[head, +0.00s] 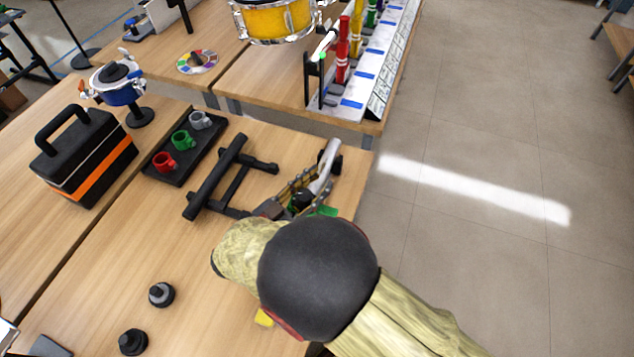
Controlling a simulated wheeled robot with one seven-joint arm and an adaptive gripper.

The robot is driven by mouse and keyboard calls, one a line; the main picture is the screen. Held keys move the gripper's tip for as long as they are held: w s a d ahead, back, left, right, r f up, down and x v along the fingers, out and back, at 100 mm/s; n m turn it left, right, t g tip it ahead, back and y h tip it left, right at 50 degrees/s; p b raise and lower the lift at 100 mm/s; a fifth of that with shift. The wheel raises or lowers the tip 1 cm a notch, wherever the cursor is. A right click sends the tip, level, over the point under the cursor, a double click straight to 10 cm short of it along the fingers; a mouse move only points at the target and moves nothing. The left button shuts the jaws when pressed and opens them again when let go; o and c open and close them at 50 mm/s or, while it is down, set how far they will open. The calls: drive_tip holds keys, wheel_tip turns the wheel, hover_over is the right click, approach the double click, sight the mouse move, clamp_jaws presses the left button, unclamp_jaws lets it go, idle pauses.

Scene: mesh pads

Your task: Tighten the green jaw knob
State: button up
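A small green part (328,210), which looks like the green jaw knob, shows just beyond my forearm. It sits at the near right end of a clamp-like assembly (296,186) with bronze-coloured segments, close to the table's right edge. A smaller bit of green shows beside a dark rounded part there. My gripper (276,207) is at this near end, mostly hidden behind my black arm joint. I cannot tell whether it touches the green part, or whether its fingers are open or shut.
A black frame (216,177) lies left of the assembly. A tray (212,146) with red, green and grey mugs and a black-and-orange toolbox (84,155) stand farther left. Two dark knobs (161,294) (133,342) sit front left. A yellow drum (276,18) is behind. Floor is clear at right.

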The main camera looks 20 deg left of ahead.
sight(298, 201)
drive_tip(key=shift+o, duration=1.1)
drive_tip(key=v, duration=1.2)
drive_tip(key=shift+f, duration=0.1)
